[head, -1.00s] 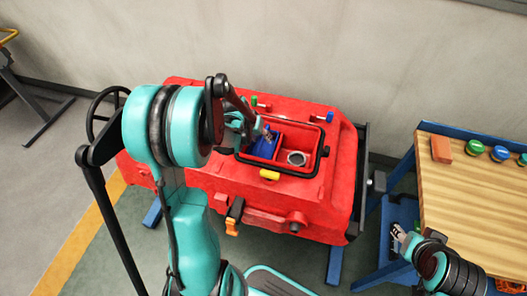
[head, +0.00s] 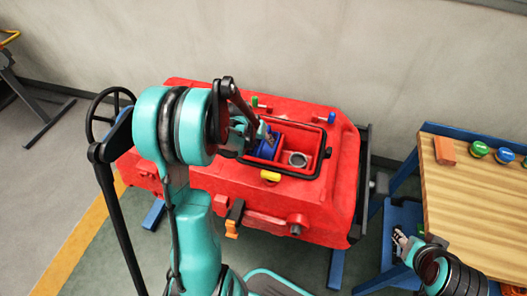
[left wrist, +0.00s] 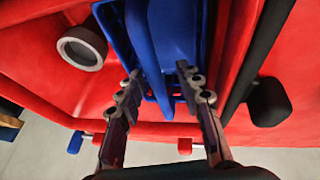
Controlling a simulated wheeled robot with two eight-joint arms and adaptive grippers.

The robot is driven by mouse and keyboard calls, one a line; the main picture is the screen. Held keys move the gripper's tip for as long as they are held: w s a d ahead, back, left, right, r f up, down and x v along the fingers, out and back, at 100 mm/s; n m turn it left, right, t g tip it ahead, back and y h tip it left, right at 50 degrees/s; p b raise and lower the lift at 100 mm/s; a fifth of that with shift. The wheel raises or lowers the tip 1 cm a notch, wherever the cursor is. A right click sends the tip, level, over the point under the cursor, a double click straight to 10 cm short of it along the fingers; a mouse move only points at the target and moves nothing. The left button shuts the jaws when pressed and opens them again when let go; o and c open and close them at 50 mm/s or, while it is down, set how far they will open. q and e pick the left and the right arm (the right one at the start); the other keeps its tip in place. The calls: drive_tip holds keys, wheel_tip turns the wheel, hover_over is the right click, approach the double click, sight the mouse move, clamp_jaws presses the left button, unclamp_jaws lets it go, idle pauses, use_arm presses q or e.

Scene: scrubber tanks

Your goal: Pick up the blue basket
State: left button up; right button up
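The blue basket (head: 268,149) sits in the open compartment of the red tank (head: 330,205). My left gripper (head: 262,133) reaches down into the compartment at the basket's far left part. In the left wrist view, my left gripper (left wrist: 158,72) has its fingers apart, with blue parts of the basket (left wrist: 172,35) between and beyond the fingertips. I see no clear closed contact. The arm hides part of the basket in the head view. My right gripper (head: 399,238) is at the lower right, beside the workbench; its fingers are too small to judge.
A black frame (head: 322,160) rims the opening, and a round grey port (head: 298,159) lies beside the basket. Small coloured valves stand behind the opening. At the right, a wooden workbench (head: 470,205) carries an orange block (head: 444,151) and coloured-lidded jars.

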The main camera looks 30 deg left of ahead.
use_arm(q)
clamp_jaws()
idle(0.5)
drive_tip(key=shift+r+p, duration=0.5)
drive_tip(key=shift+r, duration=0.05)
wheel_tip(320, 180, up, 18)
drive_tip(key=p, duration=0.6)
drive_tip(key=shift+f, duration=0.25)
